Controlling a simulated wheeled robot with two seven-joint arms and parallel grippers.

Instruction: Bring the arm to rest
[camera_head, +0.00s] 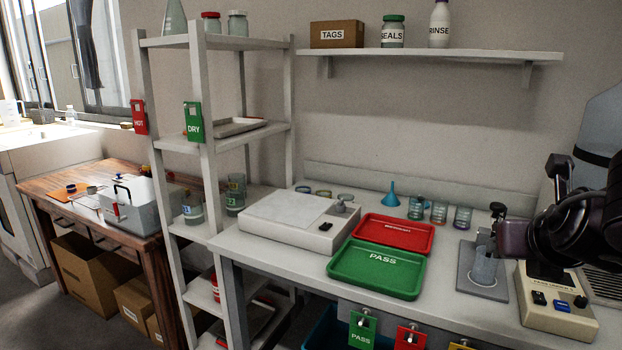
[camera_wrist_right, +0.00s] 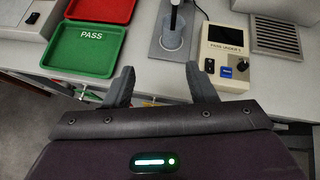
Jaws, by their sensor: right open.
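My right arm (camera_head: 575,225) comes in from the right edge in the head view, and its dark purple hand is in front of the bench's right end. In the right wrist view my right gripper (camera_wrist_right: 161,84) is open, with its two dark fingers apart and nothing between them. The fingers point toward the bench's front edge, below a grey stand (camera_wrist_right: 172,42) with a clear cup. In the head view the hand partly covers the area beside this stand (camera_head: 482,283). My left gripper is not in view.
The bench holds a green PASS tray (camera_head: 376,270), a red tray (camera_head: 394,231), a white flat box (camera_head: 288,222) and a beige meter (camera_head: 556,308) close under my right arm. Jars and a blue funnel (camera_head: 394,199) stand behind. Coloured tags (camera_head: 362,328) hang at the front edge.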

